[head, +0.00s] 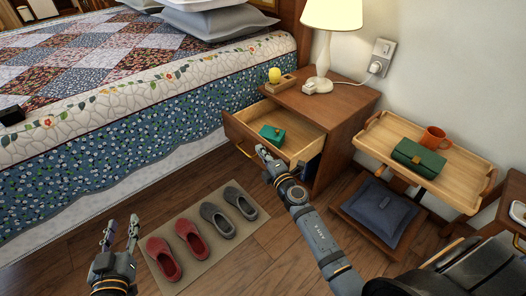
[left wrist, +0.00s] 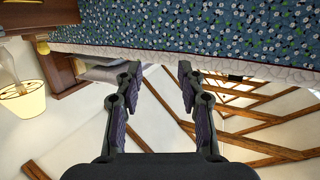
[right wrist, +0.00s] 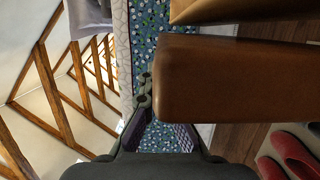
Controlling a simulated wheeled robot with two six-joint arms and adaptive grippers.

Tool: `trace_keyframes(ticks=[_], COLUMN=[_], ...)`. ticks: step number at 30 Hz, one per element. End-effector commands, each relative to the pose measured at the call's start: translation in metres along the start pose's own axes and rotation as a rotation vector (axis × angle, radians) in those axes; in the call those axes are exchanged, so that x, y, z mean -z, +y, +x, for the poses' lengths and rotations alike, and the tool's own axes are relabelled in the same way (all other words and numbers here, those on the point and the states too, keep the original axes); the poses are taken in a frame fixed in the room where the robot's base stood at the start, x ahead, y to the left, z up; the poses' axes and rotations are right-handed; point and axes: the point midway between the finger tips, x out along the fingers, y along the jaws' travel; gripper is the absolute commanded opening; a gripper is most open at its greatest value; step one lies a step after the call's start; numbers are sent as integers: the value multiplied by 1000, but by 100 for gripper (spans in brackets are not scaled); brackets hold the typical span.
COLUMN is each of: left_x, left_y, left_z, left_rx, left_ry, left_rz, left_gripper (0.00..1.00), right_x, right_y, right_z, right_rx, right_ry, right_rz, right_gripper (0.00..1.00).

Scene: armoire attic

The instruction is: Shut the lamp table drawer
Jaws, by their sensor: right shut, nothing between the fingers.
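The wooden lamp table (head: 345,99) stands beside the bed with its drawer (head: 240,135) pulled out. A small green box (head: 272,134) lies inside the drawer. My right gripper (head: 264,164) is shut and empty at the near right end of the drawer front. In the right wrist view a large brown wooden panel (right wrist: 235,90), likely the drawer front, is close to the fingers and hides part of them. I cannot tell whether they touch it. My left gripper (head: 121,232) is open and empty, low over the floor left of the shoe mat; its spread fingers show in the left wrist view (left wrist: 158,80).
A tray stand (head: 374,138) with a green case and orange mug is at right. Red and grey slippers lie on a mat (head: 217,251). The quilted bed (head: 110,140) fills the left.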

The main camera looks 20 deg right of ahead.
Motion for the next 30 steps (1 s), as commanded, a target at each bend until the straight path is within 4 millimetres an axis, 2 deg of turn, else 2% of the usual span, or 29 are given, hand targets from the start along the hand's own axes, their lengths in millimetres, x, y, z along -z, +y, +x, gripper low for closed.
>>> trace_keyframes(ticks=[6, 16, 21, 26, 30], left_x=[12, 13, 18, 55, 93], left_y=[0, 0, 0, 0, 0], left_z=[1, 1, 1, 2, -4], left_rx=[1, 1, 2, 3, 3], left_ry=[48, 50, 78, 216, 372], left_rz=[5, 5, 7, 19, 31], left_gripper=[39, 39, 39, 39, 39], right_x=[-7, -7, -14, -30, -50], right_y=[0, 1, 0, 0, -1], right_z=[2, 2, 3, 7, 12], right_rx=[-1, -1, -1, -1, -1], right_ry=[0, 0, 0, 0, -1], right_rz=[0, 0, -2, -3, -4], right_gripper=[0, 0, 0, 0, 0])
